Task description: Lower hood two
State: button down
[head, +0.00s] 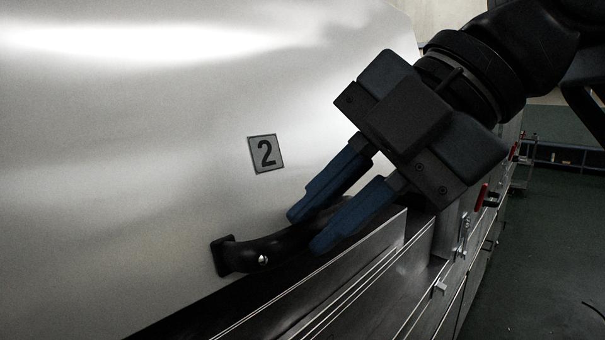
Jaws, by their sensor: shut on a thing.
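Hood two (150,175) is a large, shiny metal cover that fills the left of the head view. A plate with the number 2 (266,153) is on it. Its black curved handle (265,252) is near the hood's lower edge. My gripper (318,232) has blue fingers and is shut on the handle from the upper right, one finger on each side. The fingers hide the far part of the handle. The lower edge of the hood lies close to the dryer's dark top edge; I cannot tell whether they touch.
The dryer body (390,275) with metal ledges runs along below the hood. Latches and a red-handled part (482,196) are on its side at right. The dark floor (545,260) at right is open, with a cart (560,150) farther back.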

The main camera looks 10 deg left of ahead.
jog(key=s+d+f+b, duration=0.1)
jog(key=d+f+b, duration=0.1)
jog(key=f+b, duration=0.6)
jog(key=s+d+f+y+b, duration=0.1)
jog(key=f+b, duration=0.8)
jog(key=f, duration=1)
jog(key=shift+s+d+f+b, duration=0.15)
jog(key=shift+s+d+b, duration=0.15)
jog(key=shift+s+d, duration=0.35)
jog(key=shift+w+d, duration=0.1)
jog(key=shift+w, duration=0.05)
jog(key=c, duration=1.1)
grip_release()
jog(key=shift+w, duration=0.1)
jog(key=shift+d+r, duration=0.1)
jog(key=shift+r, duration=0.1)
jog(key=p+v, duration=0.2)
jog(key=v, duration=0.5)
jog(key=shift+d+r+p, duration=0.25)
jog(key=shift+d+p, duration=0.05)
jog(key=shift+p, duration=0.1)
